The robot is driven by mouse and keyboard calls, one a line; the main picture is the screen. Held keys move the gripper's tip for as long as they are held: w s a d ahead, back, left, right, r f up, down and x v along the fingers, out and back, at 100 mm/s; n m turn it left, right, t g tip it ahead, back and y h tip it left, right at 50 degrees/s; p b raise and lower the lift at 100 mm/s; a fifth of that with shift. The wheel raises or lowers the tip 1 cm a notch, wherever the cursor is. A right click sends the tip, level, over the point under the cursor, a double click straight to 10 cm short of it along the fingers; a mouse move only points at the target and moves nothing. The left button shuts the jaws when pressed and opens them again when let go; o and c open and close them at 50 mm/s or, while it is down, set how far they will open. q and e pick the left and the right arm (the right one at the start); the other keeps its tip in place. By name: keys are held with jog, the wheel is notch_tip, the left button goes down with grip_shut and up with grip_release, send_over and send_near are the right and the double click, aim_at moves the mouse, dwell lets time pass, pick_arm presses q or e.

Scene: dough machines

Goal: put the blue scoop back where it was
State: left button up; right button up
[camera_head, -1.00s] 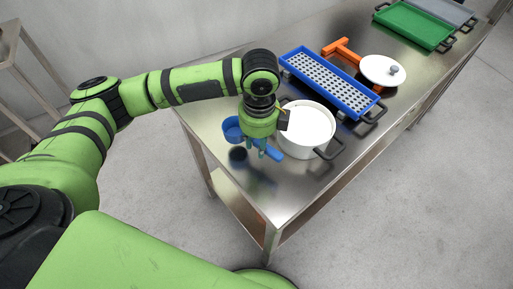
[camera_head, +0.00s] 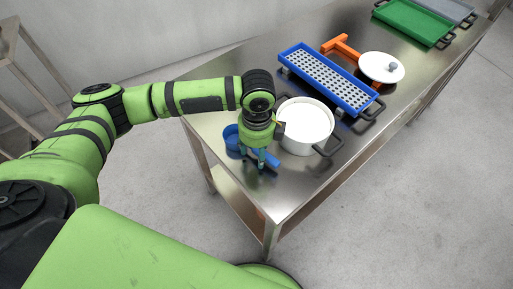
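The blue scoop (camera_head: 231,139) lies at the near left end of the steel table (camera_head: 285,196), its cup to the left and its handle pointing right toward the viewer. It looks to be resting on the table top. My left gripper (camera_head: 253,160) points down over the scoop, its fingers apart on either side of the handle. The gripper looks open, and its body hides the middle of the scoop. My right gripper is not in view.
A white pot (camera_head: 322,118) with dark handles stands close right of my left gripper. Behind it are a blue perforated tray (camera_head: 287,52), an orange tool (camera_head: 341,46), a white lid (camera_head: 378,70) and a green tray (camera_head: 385,13). The table's front corner is bare.

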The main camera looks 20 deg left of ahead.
aim_at(257, 151)
pick_arm(q)
notch_tip(257, 151, up, 12)
jog(key=b, duration=0.1)
jog(key=shift+r+b, duration=0.15)
jog(key=shift+b, duration=0.15)
jog(key=shift+d, duration=0.1)
dwell(0.3)
